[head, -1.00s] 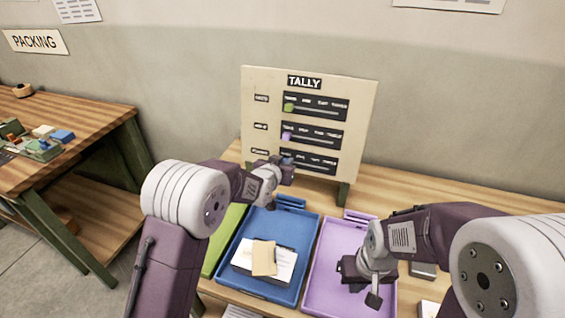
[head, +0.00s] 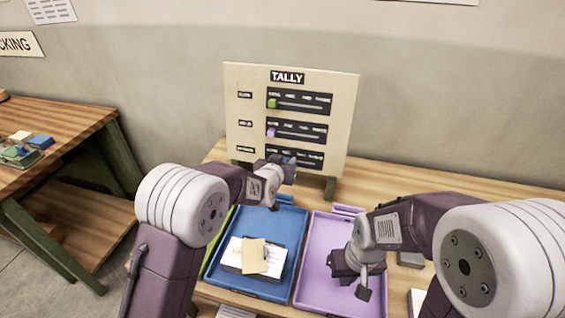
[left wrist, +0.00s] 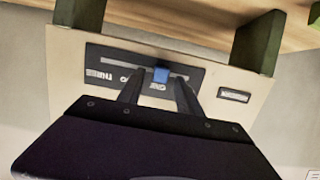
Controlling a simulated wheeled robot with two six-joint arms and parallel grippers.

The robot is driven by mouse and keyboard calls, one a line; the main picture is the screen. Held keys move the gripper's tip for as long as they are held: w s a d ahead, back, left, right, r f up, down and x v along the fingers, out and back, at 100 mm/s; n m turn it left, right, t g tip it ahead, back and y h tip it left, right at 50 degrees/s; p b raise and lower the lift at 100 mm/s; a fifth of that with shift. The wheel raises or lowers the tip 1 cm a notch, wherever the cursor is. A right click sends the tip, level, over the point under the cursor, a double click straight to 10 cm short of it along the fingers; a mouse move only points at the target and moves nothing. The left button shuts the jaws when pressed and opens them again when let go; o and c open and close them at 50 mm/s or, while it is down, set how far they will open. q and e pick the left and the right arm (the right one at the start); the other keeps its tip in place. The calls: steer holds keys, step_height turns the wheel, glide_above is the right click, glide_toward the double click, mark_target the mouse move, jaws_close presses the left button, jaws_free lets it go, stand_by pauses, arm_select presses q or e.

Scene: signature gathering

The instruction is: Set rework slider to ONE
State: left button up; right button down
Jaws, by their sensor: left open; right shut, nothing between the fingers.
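The tally board (head: 238,105) stands upright at the back of the table. Its bottom slider panel (head: 313,160) is partly hidden by my left arm. The row label (left wrist: 234,95) and position words are too blurred to read. My left gripper (head: 286,168) is open at this slider; its fingers (left wrist: 160,88) lie either side of the knob. Contact cannot be told. My right gripper (head: 360,280) is shut and empty over the purple tray.
The upper rows have a green knob (head: 272,103) and a purple knob (head: 270,132), both at the left. The blue tray (head: 214,272) holds papers, and the purple tray (head: 312,285) is beside it. A side table (head: 70,135) stands left.

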steer(key=shift+f, duration=0.2)
arm_select(q)
steer(key=v, duration=0.9)
steer(key=shift+w, duration=0.1)
arm_select(e)
step_height(320, 180, up, 2)
steer(key=shift+d+r+p, duration=0.1)
steer(key=shift+r+p, duration=0.1)
steer(key=shift+p, duration=0.9)
arm_select(q)
steer(key=a+r+n+y+p, duration=0.1)
steer(key=a+r+y, duration=0.15)
steer(key=a, duration=0.45)
steer(key=a+r+n+y+p, duration=0.1)
steer(key=a+r+p, duration=0.15)
steer(key=a, duration=0.35)
steer(key=s+a+f+g, duration=0.2)
steer(key=s+f+g, duration=0.2)
steer(key=s, duration=0.4)
steer(key=s+a+f+n+g, duration=0.1)
steer(key=s+a+f+g, duration=0.1)
steer(key=s, duration=0.7)
steer(key=s+a+f+g, duration=0.2)
steer(key=s+f+g, duration=0.3)
steer(key=s+f, duration=0.2)
steer(key=shift+s+a+n+g, duration=0.3)
steer(key=shift+s+n, duration=0.1)
steer(key=shift+s, duration=0.5)
arm_select(e)
step_height(320, 180, up, 4)
